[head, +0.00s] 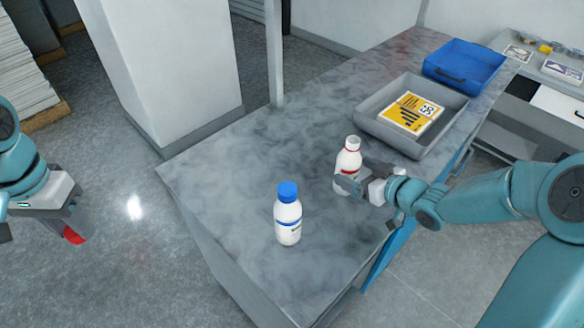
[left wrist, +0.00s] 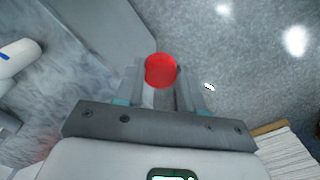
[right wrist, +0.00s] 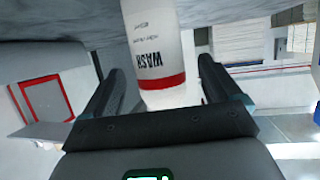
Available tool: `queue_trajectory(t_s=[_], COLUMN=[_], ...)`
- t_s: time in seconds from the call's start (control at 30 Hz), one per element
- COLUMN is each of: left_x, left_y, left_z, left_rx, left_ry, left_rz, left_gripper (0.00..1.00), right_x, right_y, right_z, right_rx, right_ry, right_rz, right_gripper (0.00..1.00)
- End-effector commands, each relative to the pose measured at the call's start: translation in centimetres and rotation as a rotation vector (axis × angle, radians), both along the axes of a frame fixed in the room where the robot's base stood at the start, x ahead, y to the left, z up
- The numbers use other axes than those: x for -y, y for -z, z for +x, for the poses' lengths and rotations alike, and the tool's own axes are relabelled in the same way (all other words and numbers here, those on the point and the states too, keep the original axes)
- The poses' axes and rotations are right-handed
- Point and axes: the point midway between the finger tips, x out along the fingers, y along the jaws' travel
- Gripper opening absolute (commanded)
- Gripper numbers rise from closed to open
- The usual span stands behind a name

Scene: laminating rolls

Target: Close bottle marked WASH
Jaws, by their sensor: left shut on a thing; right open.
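The WASH bottle (head: 347,160) is white with a red band and stands upright and uncapped on the marbled table. Its WASH lettering shows in the right wrist view (right wrist: 150,45). My right gripper (head: 350,184) is open, with its fingers on either side of the bottle; I cannot tell whether they touch it. My left gripper (head: 76,230) is off the table at the far left, over the floor. It is shut on a red cap (left wrist: 161,70), which also shows below the fingers in the head view (head: 74,236).
A second white bottle with a blue cap (head: 288,215) stands near the table's front edge. A grey tray (head: 377,127) holding a yellow-and-white packet (head: 411,113) and a blue tray (head: 466,64) lie further back. The table's left part (head: 225,165) is clear.

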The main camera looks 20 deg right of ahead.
Motion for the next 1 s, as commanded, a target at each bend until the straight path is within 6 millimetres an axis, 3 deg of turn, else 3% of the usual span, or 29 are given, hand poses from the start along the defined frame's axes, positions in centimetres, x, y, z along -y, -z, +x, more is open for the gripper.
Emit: queue_trajectory(t_s=[0.4,0.77,0.8,0.83,1.0], left_x=[0.0,0.0,0.0,0.0,0.0], left_y=[-1.2,-1.2,-1.2,-1.2,-1.2], left_z=[0.0,0.0,0.0,0.0,0.0], left_rx=[0.0,0.0,0.0,0.0,0.0], left_ry=[0.0,0.0,0.0,0.0,0.0], left_rz=[0.0,0.0,0.0,0.0,0.0], left_gripper=[0.1,0.1,0.1,0.1,0.1], right_x=[-1.7,-1.8,-1.8,-1.8,-1.8], right_y=[1.4,1.5,1.5,1.5,1.5], right_z=[4.4,4.6,4.6,4.6,4.6], right_rx=[-0.001,0.0,0.0,0.0,0.0], right_ry=[-0.002,0.0,0.0,0.0,0.0], right_rz=[0.0,0.0,0.0,0.0,0.0], right_gripper=[0.91,0.91,0.88,0.78,0.23])
